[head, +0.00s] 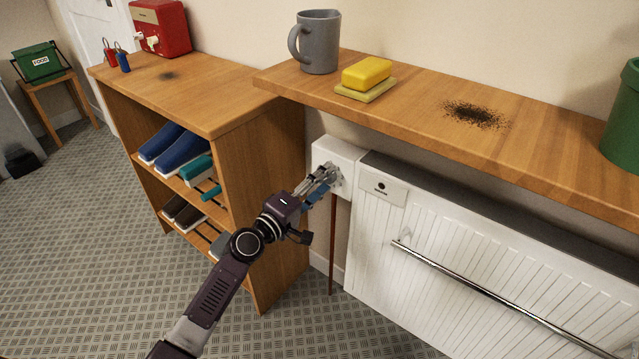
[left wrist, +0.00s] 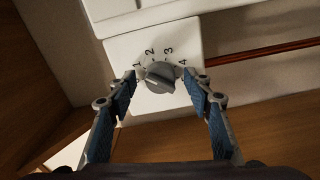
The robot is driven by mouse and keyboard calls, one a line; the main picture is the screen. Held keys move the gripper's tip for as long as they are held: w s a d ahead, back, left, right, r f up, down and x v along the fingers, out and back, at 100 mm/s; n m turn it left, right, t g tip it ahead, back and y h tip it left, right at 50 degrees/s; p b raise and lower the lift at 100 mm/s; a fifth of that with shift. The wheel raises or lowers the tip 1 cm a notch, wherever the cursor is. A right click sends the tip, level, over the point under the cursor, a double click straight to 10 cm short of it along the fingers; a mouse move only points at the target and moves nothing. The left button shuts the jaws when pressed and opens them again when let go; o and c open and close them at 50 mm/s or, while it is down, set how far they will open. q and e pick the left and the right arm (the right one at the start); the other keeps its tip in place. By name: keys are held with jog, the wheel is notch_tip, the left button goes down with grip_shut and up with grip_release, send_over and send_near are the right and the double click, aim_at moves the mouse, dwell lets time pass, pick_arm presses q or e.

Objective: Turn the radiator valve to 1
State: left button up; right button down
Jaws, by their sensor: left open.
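The radiator valve is a grey round knob (left wrist: 159,77) on a white valve box (left wrist: 120,55), with the numbers 1, 2, 3 and 4 in an arc around it. I cannot tell for sure which number the knob points to. My left gripper (head: 324,180) reaches to the front of the white box, which hangs at the left end of the radiator (head: 450,250) in the head view. In the left wrist view its blue-padded fingers (left wrist: 160,88) are open, one on each side of the knob, with gaps visible. In the head view the gripper hides the knob. My right gripper is not in view.
A wooden shelf (head: 540,130) overhangs the radiator, with a grey mug (head: 318,45), a yellow sponge (head: 367,73) and a green pot (head: 625,125). A shoe rack (head: 225,125) stands left of the valve. A copper pipe (head: 332,245) runs below the box. A chrome rail (head: 480,290) crosses the radiator.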

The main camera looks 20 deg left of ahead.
pick_arm(q)
jog(key=v, duration=1.2)
